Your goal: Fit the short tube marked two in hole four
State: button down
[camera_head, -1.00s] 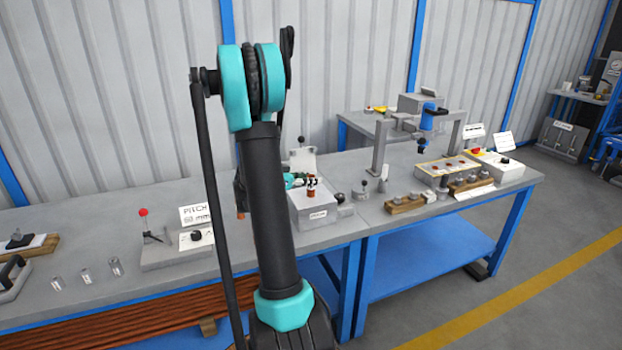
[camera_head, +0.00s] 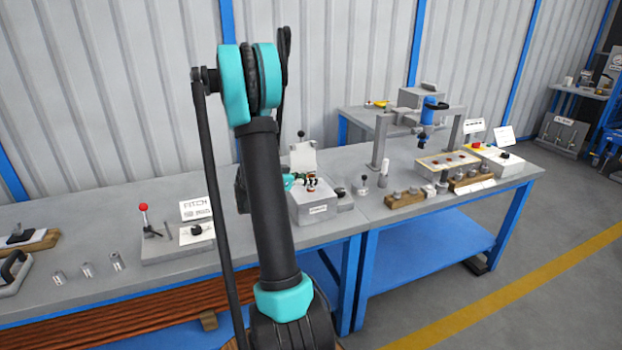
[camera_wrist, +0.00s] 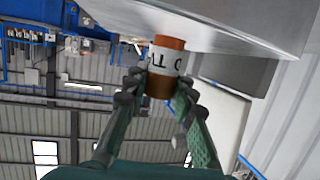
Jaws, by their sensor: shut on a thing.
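My gripper (camera_wrist: 157,90) is shut on a short copper-brown tube (camera_wrist: 165,66) with a white band. Dark letters on the band are only partly visible, and I cannot read a two. In the wrist view the tube's far end lies against a large pale grey surface (camera_wrist: 235,22). No hole number is readable.
A white panel (camera_head: 304,158) stands behind the box.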

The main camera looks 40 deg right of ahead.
jog(key=shift+f, duration=1.4)
jog(key=c, duration=1.2)
grip_release()
jog(key=shift+r, duration=0.1)
notch_tip(320, 180, up, 10)
jog(key=shift+f, duration=0.1)
jog(key=s+a+f+n+t+y, duration=0.1)
jog(key=s+a+f+n+y, duration=0.4)
jog(key=a, duration=0.7)
jog(key=s+a+f+n+t+y, duration=0.2)
jog(key=s+a+f+n+y, duration=0.2)
jog(key=a, duration=0.9)
jog(key=s+a+f+n+t+y, duration=0.1)
jog(key=s+a+f+n+y, duration=0.4)
jog(key=s+a+n, duration=0.4)
jog(key=shift+s+a+f+t+y, duration=0.1)
jog(key=shift+s+a+f+t, duration=0.05)
jog(key=shift+a, duration=0.45)
jog(key=shift+s+a+f+t+y, duration=0.1)
jog(key=shift+a+f, duration=0.05)
jog(key=shift+a, duration=0.4)
jog(key=shift+s+a+f+t+y, duration=0.1)
jog(key=shift+s+a+f+t, duration=0.05)
jog(key=shift+a, duration=0.45)
